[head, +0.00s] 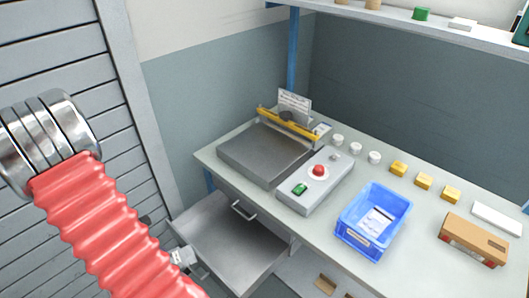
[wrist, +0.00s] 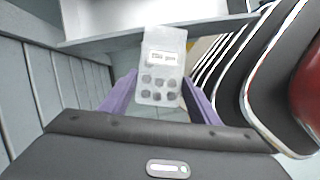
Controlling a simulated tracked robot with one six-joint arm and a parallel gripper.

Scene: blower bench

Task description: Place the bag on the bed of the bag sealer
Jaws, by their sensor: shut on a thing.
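The bag (wrist: 160,62) is a clear pouch with a white label and several dark round pieces, upright in the wrist view. My gripper (wrist: 155,98) has purple fingers at both sides of the bag's lower part and is shut on it. In the head view a small pale item (head: 183,256) beside the red sleeve of my arm looks like the bag, in front of the open drawer. The bag sealer stands at the bench's far left corner, with a flat grey bed (head: 262,150) and a yellow bar (head: 289,122). Its bed is empty. My gripper is hidden in the head view.
An open, empty drawer (head: 228,245) juts out below the bench. A control box (head: 314,183) with red and green buttons stands right of the bed. A blue bin (head: 372,222), yellow blocks (head: 424,180), white pots (head: 355,144) and a cardboard box (head: 473,240) stand farther right.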

